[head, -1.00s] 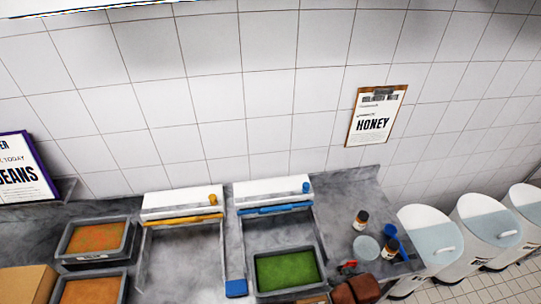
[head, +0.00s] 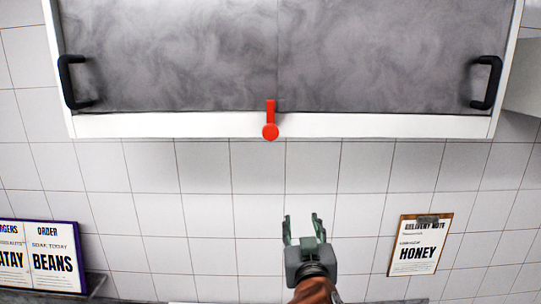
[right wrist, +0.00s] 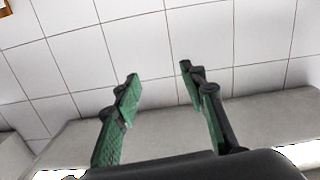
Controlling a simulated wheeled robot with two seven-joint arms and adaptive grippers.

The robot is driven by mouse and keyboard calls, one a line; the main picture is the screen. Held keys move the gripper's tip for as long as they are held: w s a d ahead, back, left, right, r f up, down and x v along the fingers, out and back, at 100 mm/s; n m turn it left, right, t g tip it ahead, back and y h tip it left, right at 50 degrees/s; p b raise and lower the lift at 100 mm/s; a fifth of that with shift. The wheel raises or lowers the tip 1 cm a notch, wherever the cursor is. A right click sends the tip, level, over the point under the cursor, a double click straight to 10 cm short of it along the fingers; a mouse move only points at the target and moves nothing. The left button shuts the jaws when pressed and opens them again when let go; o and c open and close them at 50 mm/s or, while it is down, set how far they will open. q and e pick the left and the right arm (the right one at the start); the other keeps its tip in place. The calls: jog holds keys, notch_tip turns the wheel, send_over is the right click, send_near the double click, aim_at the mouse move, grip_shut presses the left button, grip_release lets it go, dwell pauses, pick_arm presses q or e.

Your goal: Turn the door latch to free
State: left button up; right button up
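The red door latch (head: 270,120) is at the bottom middle of a wall cabinet (head: 180,60) in the head view. Its handle points up across the seam between the two grey doors, and its round end sits on the white lower edge. My right gripper (head: 303,224) is below and slightly right of the latch, pointing up, apart from it. In the right wrist view its green-padded fingers (right wrist: 157,88) are apart with nothing between them. The latch cannot be made out in the right wrist view. My left gripper is not in view.
Black handles (head: 75,82) and (head: 486,82) stand out at the cabinet's two sides. A HONEY clipboard (head: 419,246) hangs on the tiled wall at right, and a BEANS sign (head: 54,262) stands at lower left. The wall area below the cabinet is clear.

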jog(key=s+a+r+t, duration=0.1)
jog(key=s+a+r, duration=0.15)
jog(key=r, duration=0.35)
jog(key=s+a+r+t, duration=0.1)
jog(key=s+a+r, duration=0.15)
jog(key=r, duration=0.35)
jog(key=t, duration=0.3)
send_near(270, 133)
jog(key=x, duration=0.3)
jog(key=shift+m, duration=0.4)
jog(key=p+x, duration=0.4)
jog(key=x, duration=0.2)
jog(key=shift+w+d+r, duration=0.15)
jog(key=shift+w+r, duration=0.1)
jog(key=shift+w+r+p, duration=0.1)
jog(key=shift+w+p, duration=0.25)
jog(key=shift+w, duration=0.25)
jog(key=shift+c, duration=0.4)
grip_shut()
